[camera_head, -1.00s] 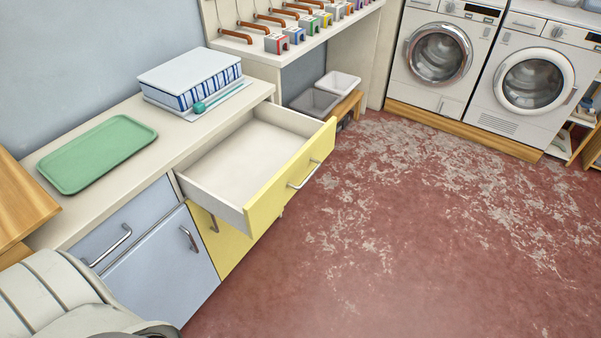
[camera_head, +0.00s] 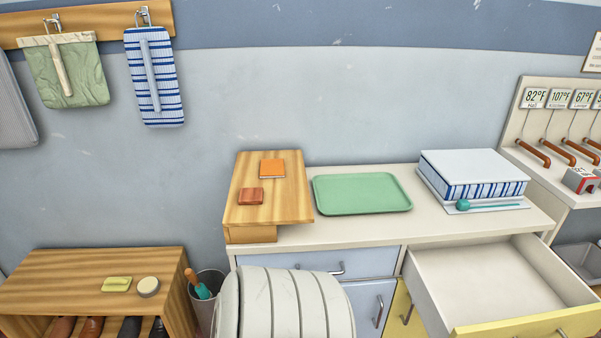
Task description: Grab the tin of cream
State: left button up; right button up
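A small round tin (camera_head: 149,287) with a pale top and dark side, which looks like the tin of cream, sits on the wooden shoe bench (camera_head: 60,277) at the lower left. It lies just right of a yellow-green block (camera_head: 117,284), apart from it. Neither of my grippers is in view. A pale rounded segment of my own body shows at the bottom centre, well right of the tin.
A grey bin (camera_head: 207,307) with a brush stands right of the bench. The counter (camera_head: 290,236) holds a wooden board, green tray (camera_head: 361,193) and striped box (camera_head: 472,174). An open, empty drawer (camera_head: 490,285) juts out at right. Bags hang above.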

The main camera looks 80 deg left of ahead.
aim_at(149, 287)
jog(key=u, duration=3.8)
jog(key=i+j+z, duration=0.3)
jog(key=j, duration=0.25)
jog(key=i+j+z, duration=0.15)
jog(key=i+j, duration=0.15)
jog(key=i+j+z, duration=0.15)
jog(key=j, duration=0.25)
jog(key=i+j+z, duration=0.15)
jog(key=j, duration=0.2)
jog(key=i+j+z, duration=0.15)
jog(key=j, duration=0.2)
jog(key=j+z, duration=0.15)
jog(key=j, duration=0.25)
jog(key=i, duration=0.05)
